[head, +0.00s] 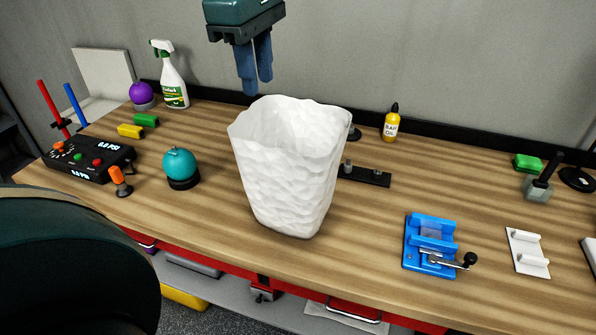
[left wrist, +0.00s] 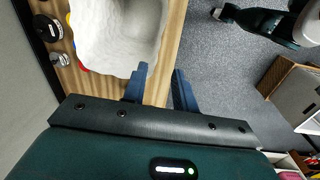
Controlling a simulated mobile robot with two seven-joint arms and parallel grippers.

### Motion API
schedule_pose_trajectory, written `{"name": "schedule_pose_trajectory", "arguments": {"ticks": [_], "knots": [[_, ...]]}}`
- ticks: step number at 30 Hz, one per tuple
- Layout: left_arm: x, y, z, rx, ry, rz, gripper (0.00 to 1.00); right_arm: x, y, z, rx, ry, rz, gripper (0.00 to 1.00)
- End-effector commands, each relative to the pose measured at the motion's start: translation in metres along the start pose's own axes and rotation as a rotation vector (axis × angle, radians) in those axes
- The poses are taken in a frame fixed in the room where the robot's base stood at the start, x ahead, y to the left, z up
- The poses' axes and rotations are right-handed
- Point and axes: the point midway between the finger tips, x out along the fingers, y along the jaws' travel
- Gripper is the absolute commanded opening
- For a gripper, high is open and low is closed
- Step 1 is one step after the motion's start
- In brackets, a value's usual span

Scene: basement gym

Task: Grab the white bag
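The white bag (head: 290,175) stands upright on the wooden workbench, open at the top, with crumpled sides. My left gripper (head: 257,88) is above the bag's far rim in the head view, fingers pointing down. In the left wrist view the bag (left wrist: 115,35) is at the upper left, just beyond the fingers. There, the blue fingers of my left gripper (left wrist: 161,68) are apart with nothing between them. It looks apart from the bag, though the exact gap is hard to judge. I do not see my right gripper clearly in either view.
On the workbench (head: 215,220), a teal ball (head: 180,163) stands left of the bag. A black rail (head: 368,176) and a yellow bottle (head: 391,124) are behind it to the right. A blue vise (head: 430,245) is at the right front. A spray bottle (head: 172,80) stands back left.

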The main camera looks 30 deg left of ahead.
Motion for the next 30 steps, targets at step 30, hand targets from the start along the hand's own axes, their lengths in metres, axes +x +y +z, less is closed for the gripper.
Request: {"name": "schedule_pose_trajectory", "arguments": {"ticks": [30], "knots": [[0.127, -0.001, 0.001, 0.008, 0.014, -0.002, 0.28, -0.009, 0.001, 0.004, 0.017, -0.046, 0.014, 1.0]]}}
